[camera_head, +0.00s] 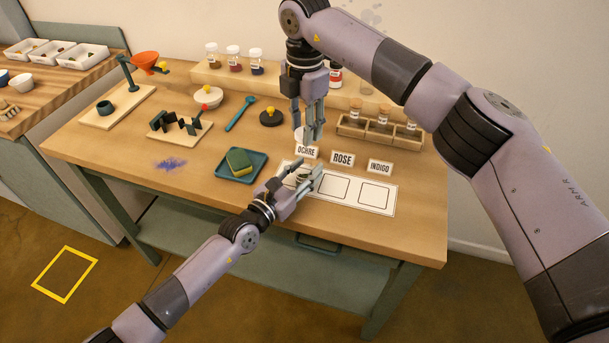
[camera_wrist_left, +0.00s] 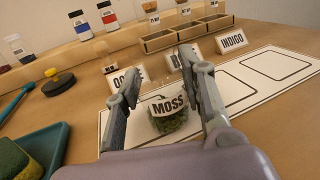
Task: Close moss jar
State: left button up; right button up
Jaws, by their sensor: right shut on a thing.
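The moss jar (camera_wrist_left: 168,118) is a small clear jar with green contents and a white MOSS label. It stands upright on the white mat (camera_head: 300,170), at its left end. My left gripper (camera_wrist_left: 160,75) is low over the mat, with one finger on each side of the jar and a gap between them. In the head view, my left gripper (camera_head: 306,177) mostly hides the jar (camera_head: 302,178). My right gripper (camera_head: 312,138) points down above the table behind the OCHRE card (camera_head: 307,152). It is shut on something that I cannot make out. The jar's top is partly hidden by its label.
A teal tray (camera_head: 222,175) with a sponge (camera_head: 239,161) lies left of my left gripper. The ROSE card (camera_head: 342,158) and INDIGO card (camera_head: 380,167) stand behind the mat. A wooden rack (camera_head: 350,131) holds corked vials. A black knobbed disc (camera_head: 271,118) lies left of my right gripper.

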pick_arm(q)
grip_shut()
pick_arm(e)
jog(key=shift+f, duration=0.15)
jog(key=shift+f, duration=2.35)
jog(key=shift+f, duration=0.85)
jog(key=shift+f, duration=0.6)
